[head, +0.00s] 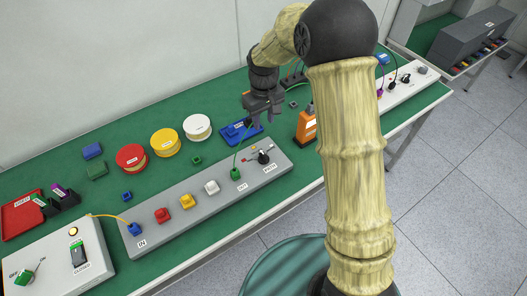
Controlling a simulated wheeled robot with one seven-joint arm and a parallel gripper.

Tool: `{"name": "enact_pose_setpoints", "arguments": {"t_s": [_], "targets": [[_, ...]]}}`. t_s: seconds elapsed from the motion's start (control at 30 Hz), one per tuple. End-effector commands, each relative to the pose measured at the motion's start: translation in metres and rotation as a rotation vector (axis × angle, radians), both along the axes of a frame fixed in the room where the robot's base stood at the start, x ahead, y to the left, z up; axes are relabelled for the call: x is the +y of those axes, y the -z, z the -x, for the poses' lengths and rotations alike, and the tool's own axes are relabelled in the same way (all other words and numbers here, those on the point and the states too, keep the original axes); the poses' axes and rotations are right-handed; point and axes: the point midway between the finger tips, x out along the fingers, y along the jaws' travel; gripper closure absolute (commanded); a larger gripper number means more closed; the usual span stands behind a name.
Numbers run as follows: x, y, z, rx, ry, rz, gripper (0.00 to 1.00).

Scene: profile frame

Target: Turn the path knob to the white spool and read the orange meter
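The path knob (263,157) is a small black knob at the right end of a long grey panel (215,215), beside the label PATH. Small coloured marks sit around it; where it points is too small to tell. The white spool (197,127) stands on the green table behind the panel, right of the yellow and red spools. The orange meter (306,126) stands upright right of the panel, partly hidden by my arm; its reading cannot be made out. My gripper (263,114) hangs above the table behind the knob, its fingers apart and apparently empty.
A blue device (241,132) lies under my gripper, near a green cable from the OUT plug (235,174). Blue, red, yellow and white blocks line the panel. A switch box (55,258) and red tray (22,214) are at left. A white strip (402,88) lies at right.

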Motion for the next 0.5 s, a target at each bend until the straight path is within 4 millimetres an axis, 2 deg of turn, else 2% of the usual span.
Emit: {"name": "enact_pose_setpoints", "arguments": {"t_s": [0.17, 0.5], "targets": [[-0.001, 0.021, 0.001, 0.005, 0.0, 0.002, 0.65], [0.001, 0.08, 0.002, 0.005, -0.004, 0.002, 0.65]]}}
